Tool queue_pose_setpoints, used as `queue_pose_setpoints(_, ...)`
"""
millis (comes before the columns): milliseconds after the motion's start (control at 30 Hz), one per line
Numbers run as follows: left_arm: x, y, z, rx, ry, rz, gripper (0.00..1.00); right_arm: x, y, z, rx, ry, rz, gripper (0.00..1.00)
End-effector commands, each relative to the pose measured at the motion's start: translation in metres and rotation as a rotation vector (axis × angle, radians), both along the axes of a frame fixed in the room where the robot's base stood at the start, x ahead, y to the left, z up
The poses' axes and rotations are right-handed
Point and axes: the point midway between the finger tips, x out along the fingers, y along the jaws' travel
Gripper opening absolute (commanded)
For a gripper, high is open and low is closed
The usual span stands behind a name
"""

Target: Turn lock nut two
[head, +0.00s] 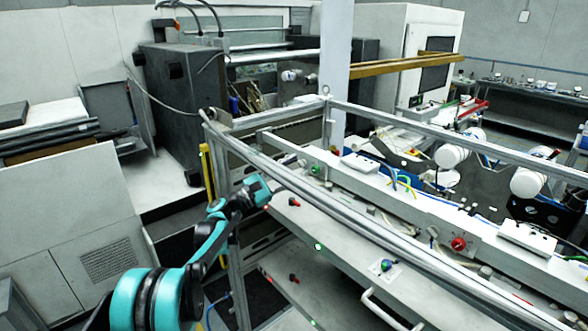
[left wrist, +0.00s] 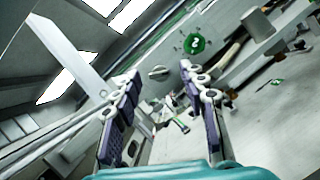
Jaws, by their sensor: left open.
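My left gripper (head: 264,192) reaches in from the left to the left end of the machine's pale front panel (head: 345,255). In the left wrist view its two dark padded fingers (left wrist: 160,76) are spread with a gap between them. A small pale knob-like part (left wrist: 158,72) shows beyond the gap, apart from the fingers. A red knob (head: 294,202) stands on the panel just right of the gripper, and a second red knob (head: 293,278) sits lower. I cannot tell which part is lock nut two. My right gripper is not in view.
A metal rail (head: 350,212) runs along the panel above the knobs. A white handle (head: 390,310) sticks out at the bottom. A yellow post (head: 207,180) stands left of the frame. A green disc (left wrist: 194,43) and grey cylinder (left wrist: 257,24) show in the wrist view.

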Motion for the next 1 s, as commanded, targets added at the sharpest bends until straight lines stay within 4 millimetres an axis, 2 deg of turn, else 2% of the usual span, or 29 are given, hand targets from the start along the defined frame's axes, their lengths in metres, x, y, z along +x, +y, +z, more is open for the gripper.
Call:
queue_pose_setpoints(200, 0.0005, -0.0006, 0.0002, 0.000, 0.000, 0.000, 0.43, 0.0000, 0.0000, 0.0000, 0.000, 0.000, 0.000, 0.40)
queue_pose_setpoints(233, 0.0005, -0.0006, 0.0002, 0.000, 0.000, 0.000, 0.40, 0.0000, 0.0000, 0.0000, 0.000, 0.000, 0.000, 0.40)
queue_pose_setpoints(300, 0.0004, -0.0005, 0.0002, 0.000, 0.000, 0.000, 0.21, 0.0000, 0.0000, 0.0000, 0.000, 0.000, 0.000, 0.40)
queue_pose_setpoints(400, 0.0004, -0.0004, 0.0002, 0.000, 0.000, 0.000, 0.00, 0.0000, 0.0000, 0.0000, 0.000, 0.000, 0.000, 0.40)
queue_pose_setpoints(767, 0.0001, -0.0010, -0.0009, -0.024, 0.024, 0.001, 0.00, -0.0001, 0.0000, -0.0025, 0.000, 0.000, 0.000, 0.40)
queue_pose_setpoints(1000, -0.0010, -0.0021, -0.0018, -0.119, 0.119, 0.001, 0.00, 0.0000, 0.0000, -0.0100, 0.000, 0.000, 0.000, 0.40)
